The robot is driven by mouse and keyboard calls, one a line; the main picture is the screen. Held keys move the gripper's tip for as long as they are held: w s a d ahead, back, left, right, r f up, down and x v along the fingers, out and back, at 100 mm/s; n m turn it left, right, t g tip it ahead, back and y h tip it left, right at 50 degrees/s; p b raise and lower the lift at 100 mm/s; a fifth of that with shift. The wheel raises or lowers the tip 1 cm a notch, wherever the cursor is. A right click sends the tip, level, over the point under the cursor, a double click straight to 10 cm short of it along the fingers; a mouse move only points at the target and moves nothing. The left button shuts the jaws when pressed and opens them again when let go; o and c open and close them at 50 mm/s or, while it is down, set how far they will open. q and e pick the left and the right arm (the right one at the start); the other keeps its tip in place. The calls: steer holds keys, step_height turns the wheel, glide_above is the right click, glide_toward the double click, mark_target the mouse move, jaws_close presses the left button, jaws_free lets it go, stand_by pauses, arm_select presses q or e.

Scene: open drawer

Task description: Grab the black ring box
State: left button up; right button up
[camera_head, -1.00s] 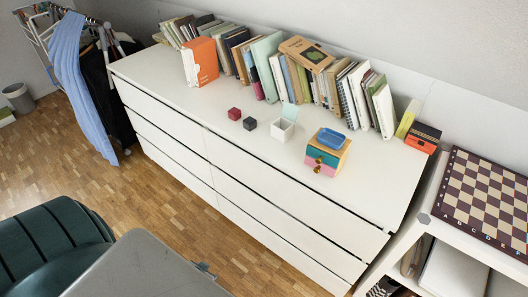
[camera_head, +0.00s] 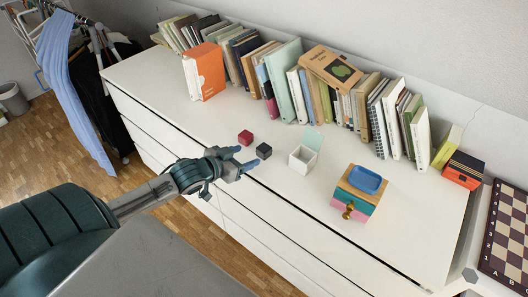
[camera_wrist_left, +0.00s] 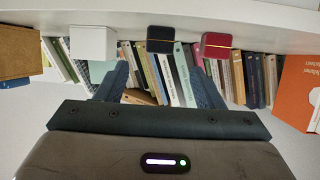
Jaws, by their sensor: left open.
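The small black ring box (camera_head: 264,150) sits shut on the white dresser top (camera_head: 160,90), beside a dark red ring box (camera_head: 245,137). My left gripper (camera_head: 243,159) is open and empty at the dresser's front edge, with its fingertips pointing at the black box and a short gap between. In the left wrist view, the black box (camera_wrist_left: 160,39) shows ahead, between the directions of the two fingers (camera_wrist_left: 159,72), and the red box (camera_wrist_left: 216,45) is just right of it. My right gripper is not in view.
An open white box (camera_head: 302,159) stands right of the black box. Farther right is a colourful small drawer box (camera_head: 352,205) with a blue tray (camera_head: 366,179) on top. A row of books (camera_head: 290,80) lines the back. The left part of the dresser top is clear.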

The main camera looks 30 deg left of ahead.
mark_target(260, 151)
arm_select(q)
steer(key=x, duration=0.4)
steer(key=shift+s+f+b, duration=0.1)
steer(key=shift+b, duration=0.25)
steer(key=shift+w, duration=0.35)
steer(key=shift+x, duration=2.7)
steer(key=shift+s, duration=0.1)
steer(key=c, duration=1.1)
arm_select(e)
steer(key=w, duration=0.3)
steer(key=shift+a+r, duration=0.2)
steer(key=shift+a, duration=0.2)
